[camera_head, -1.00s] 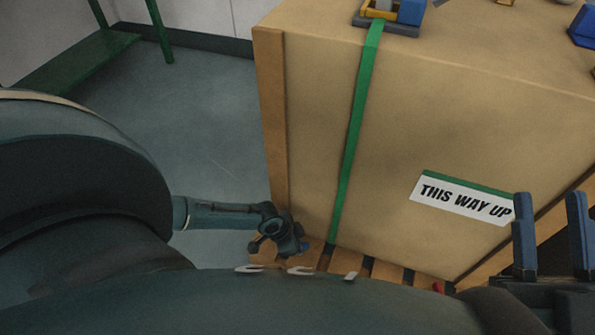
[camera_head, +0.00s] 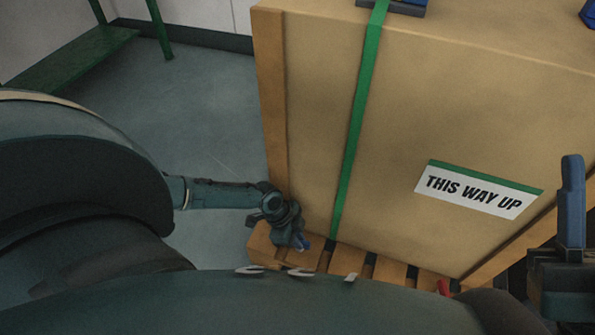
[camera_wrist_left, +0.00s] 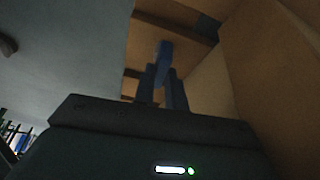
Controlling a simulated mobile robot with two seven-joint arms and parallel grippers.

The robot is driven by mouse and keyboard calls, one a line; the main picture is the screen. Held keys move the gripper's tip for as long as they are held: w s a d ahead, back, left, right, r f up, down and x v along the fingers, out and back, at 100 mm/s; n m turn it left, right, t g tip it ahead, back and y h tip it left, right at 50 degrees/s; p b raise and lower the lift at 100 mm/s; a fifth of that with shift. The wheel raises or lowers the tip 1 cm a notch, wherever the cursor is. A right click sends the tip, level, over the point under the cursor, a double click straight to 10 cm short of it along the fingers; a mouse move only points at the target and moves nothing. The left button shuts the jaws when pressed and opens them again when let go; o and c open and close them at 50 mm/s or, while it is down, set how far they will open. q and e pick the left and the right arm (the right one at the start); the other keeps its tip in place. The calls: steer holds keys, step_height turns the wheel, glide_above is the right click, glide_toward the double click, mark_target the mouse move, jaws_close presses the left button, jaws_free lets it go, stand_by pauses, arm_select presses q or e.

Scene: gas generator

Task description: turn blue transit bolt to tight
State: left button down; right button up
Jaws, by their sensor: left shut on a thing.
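The blue transit bolt (camera_wrist_left: 163,60) shows in the left wrist view as a blue, upright, flat piece near the slatted pallet. My left gripper (camera_wrist_left: 162,82) has a finger on each side of its lower part and is shut on it. In the head view my left gripper (camera_head: 302,243) is low at the crate's near left corner, by the pallet; a small bit of blue shows at its tip. The bolt's base is hidden. Of my right gripper (camera_head: 572,200), only one upright finger shows at the right edge, so its opening cannot be judged.
A large wooden crate (camera_head: 440,120) with a green strap (camera_head: 358,125) and a "THIS WAY UP" label (camera_head: 478,190) stands on a slatted pallet (camera_head: 345,262). A small red part (camera_head: 444,288) is low at the right. Open floor (camera_head: 205,110) lies left; a green bench (camera_head: 75,65) is behind.

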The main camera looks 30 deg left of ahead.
arm_select(q)
steer(key=c, duration=1.4)
jaws_free()
steer(key=shift+c, duration=0.2)
